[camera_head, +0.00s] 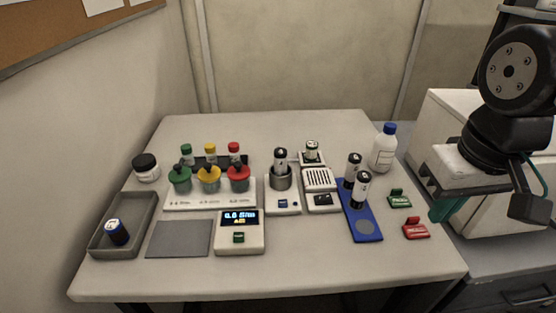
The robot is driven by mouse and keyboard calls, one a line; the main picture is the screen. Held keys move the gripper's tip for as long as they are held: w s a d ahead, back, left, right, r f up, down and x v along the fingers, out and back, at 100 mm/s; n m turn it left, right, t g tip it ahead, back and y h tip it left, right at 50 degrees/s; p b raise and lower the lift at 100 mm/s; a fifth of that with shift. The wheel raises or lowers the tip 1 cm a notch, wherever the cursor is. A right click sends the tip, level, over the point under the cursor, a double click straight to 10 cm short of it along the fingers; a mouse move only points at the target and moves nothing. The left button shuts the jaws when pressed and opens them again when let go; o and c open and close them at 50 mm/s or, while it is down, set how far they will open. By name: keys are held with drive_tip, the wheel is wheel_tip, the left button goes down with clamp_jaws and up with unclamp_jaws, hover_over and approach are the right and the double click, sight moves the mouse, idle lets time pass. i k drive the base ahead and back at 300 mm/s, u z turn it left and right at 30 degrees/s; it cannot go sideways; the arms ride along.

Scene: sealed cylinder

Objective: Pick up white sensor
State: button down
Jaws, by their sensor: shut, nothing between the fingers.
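Several small white cylinders with black tops or bands could be the white sensor; I cannot tell which. One cylinder (280,160) stands upright in a grey metal cup on a white device. A shorter one (311,150) sits on a small stand behind. Two more, a rear one (353,167) and a front one (362,188), stand upright on the blue plate (370,238). My gripper (437,213) has teal fingers, shut and empty, and hangs near the table's right edge, to the right of the blue plate and apart from all the cylinders.
A grey tray (97,247) holds a dark blue cylinder (117,232). A display device (240,245), a grey mat (179,239) and a rack with green, yellow and red pots stand centre-left. A white bottle (383,150), green clip (399,200) and red clip (416,228) are at right.

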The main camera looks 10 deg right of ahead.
sight(280, 154)
drive_tip(key=z, duration=1.1)
drive_tip(key=k, duration=1)
drive_tip(key=u, duration=1.6)
drive_tip(key=i, duration=0.5)
drive_tip(key=z, duration=0.05)
